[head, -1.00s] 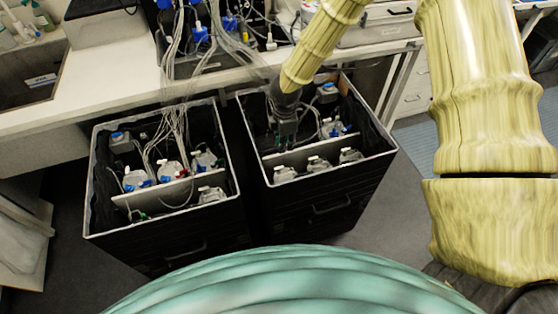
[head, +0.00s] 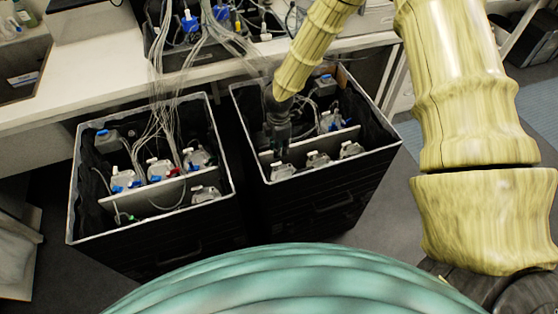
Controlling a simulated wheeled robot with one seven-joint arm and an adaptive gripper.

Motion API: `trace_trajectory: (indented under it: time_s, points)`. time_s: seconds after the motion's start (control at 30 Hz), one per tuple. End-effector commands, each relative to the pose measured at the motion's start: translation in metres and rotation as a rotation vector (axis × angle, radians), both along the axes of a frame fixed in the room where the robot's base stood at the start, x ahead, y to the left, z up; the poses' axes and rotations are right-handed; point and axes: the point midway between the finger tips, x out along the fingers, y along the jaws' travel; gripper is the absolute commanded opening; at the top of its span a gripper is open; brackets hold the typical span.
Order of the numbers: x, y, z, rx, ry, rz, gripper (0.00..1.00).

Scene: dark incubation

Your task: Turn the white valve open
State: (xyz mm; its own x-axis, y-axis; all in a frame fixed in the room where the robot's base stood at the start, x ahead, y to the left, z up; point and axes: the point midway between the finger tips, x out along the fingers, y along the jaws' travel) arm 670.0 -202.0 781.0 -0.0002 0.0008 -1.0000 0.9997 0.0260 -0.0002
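My gripper (head: 279,152) is dark and points down inside the right black box (head: 322,196). Its tip is close to the leftmost front bottle (head: 283,171); I cannot tell whether it touches. The finger opening is too dark and small to make out. Clear bottles with white tops stand in front of the divider, including a middle one (head: 318,158) and a right one (head: 350,149). I cannot tell which white part is the white valve. Behind the divider, a bottle with blue fittings (head: 331,121) stands at the right.
The left black box (head: 152,218) holds several bottles, blue and red fittings, and many thin tubes (head: 172,120) running up to the bench (head: 90,95). A narrow gap separates the boxes. A pale divider (head: 340,137) crosses the right box.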

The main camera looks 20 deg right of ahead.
Motion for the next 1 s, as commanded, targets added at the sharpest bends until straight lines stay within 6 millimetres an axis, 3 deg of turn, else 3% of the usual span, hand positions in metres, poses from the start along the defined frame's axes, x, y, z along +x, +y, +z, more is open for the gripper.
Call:
trace_trajectory:
  time_s: [0.6, 1.0]
  points:
    - [0.0, -0.001, -0.071, -0.001, 0.001, 0.001, 0.21]
    - [0.0, 0.0, -0.082, -0.001, -0.001, 0.0, 0.21]
